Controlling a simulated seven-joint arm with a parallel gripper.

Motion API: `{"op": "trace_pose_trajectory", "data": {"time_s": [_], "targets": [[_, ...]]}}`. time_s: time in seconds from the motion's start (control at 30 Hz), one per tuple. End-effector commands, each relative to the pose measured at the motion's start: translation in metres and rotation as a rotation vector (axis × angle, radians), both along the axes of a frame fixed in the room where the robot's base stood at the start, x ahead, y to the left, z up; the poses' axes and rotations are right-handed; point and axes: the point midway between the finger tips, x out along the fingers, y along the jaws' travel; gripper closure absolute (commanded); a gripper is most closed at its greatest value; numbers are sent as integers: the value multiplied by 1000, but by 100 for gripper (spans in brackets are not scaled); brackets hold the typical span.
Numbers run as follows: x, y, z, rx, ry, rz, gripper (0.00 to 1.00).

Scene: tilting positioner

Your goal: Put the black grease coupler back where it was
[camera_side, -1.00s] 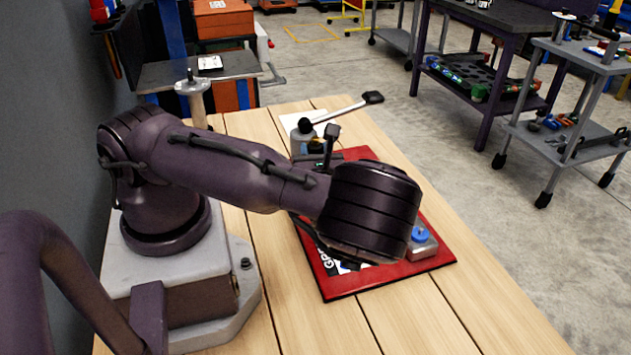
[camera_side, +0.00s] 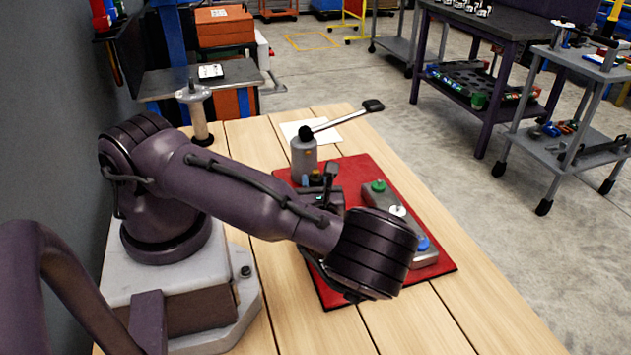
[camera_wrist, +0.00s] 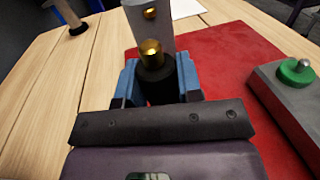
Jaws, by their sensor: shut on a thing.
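My gripper (camera_wrist: 157,82) has two blue fingers shut on the black grease coupler (camera_wrist: 157,88), a dark round piece with a brass fitting at its top. In the side view my gripper (camera_side: 311,181) is small and partly hidden by my forearm and wrist. It is just in front of the grey cylinder (camera_side: 303,158) that carries a long black-ended lever. The cylinder also shows in the wrist view (camera_wrist: 150,18), directly beyond the coupler, with a brass fitting on its face. I cannot tell whether coupler and cylinder touch. The coupler's lower end is hidden.
A red mat (camera_side: 440,258) lies on the wooden table. A grey block (camera_side: 385,198) with green, white and blue tops stands on it, right of my gripper. White paper (camera_side: 327,132) lies behind the cylinder. A post (camera_side: 198,118) stands at the table's far left.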

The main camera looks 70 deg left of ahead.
Motion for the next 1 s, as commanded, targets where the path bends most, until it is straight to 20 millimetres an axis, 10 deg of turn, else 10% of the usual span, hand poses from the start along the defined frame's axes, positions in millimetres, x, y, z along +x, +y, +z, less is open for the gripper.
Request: {"op": "trace_pose_trajectory", "data": {"time_s": [0.17,0.2,0.3,0.73,1.0], "targets": [[0,0,-3,1,-1,1,99],[0,0,-3,0,0,0,62],[0,0,-3,0,0,0,41],[0,-1,12,0,-3,0,41],[-11,-60,9,-5,-2,-4,41]]}}
